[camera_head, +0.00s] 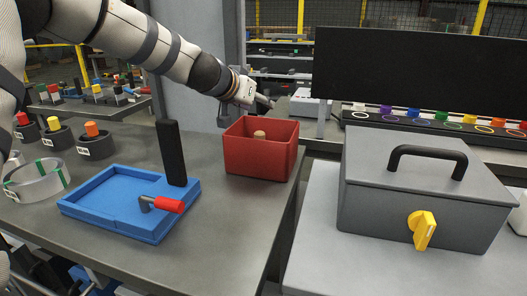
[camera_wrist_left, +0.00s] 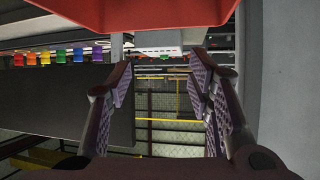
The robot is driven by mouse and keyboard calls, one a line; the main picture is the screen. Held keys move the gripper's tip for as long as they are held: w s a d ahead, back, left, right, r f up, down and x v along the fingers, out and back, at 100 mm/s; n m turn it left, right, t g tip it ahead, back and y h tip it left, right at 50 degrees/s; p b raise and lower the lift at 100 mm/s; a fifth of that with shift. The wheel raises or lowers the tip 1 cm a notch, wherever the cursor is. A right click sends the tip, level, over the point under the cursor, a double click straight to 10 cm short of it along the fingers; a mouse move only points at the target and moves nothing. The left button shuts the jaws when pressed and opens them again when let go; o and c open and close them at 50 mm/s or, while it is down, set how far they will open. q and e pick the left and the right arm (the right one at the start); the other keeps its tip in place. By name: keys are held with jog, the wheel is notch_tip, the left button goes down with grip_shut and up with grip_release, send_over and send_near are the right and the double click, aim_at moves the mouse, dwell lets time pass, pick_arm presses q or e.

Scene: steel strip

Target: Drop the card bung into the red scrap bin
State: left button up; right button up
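The red scrap bin (camera_head: 255,160) stands on the left grey table near its right edge. The card bung (camera_head: 259,135), a small tan cylinder, shows inside the bin, its top near rim height; its lower end is hidden by the front wall. My left gripper (camera_head: 246,110) is just behind and above the bin's back rim, apart from the bung. In the left wrist view my left gripper (camera_wrist_left: 160,80) has its fingers spread with nothing between them, and the red bin (camera_wrist_left: 150,14) fills the top edge. My right gripper is not in view.
A blue tray (camera_head: 110,205) with a red-handled crank and black upright post is left of the bin. A grey ring (camera_head: 36,182) and several coloured-top holders stand further left. A grey lidded box (camera_head: 420,190) with yellow knob is at right. A dark panel (camera_head: 400,70) stands behind.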

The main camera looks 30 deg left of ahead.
pick_arm(q)
notch_tip(320, 180, up, 10)
dwell(0.5)
